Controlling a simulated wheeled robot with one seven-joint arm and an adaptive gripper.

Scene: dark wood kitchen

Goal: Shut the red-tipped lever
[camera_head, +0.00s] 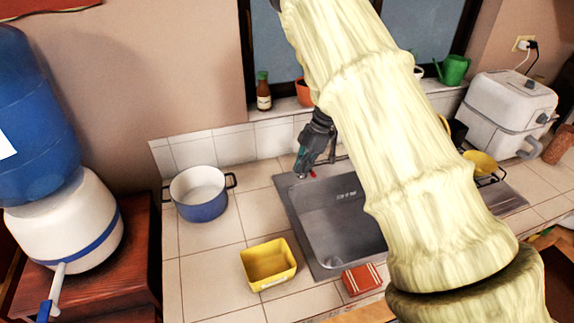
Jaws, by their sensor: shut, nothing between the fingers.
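My arm reaches across the counter from the lower right and covers much of the sink. My gripper (303,168) is small in the picture, pointing down at the back left corner of the grey metal sink (297,215). It is shut and looks empty. A small red tip (313,175) shows right beside the fingertips, at the sink's back edge. It seems to be the end of the lever. The rest of the lever and the tap are hidden or too small to make out. I cannot tell whether the fingers touch the red tip.
A blue pot (202,207) stands left of the sink. A yellow tub (268,276) and a red box (361,279) are in front. A sauce bottle (263,92) stands on the windowsill. A white appliance (508,105) is at the right. The tiles between pot and sink are clear.

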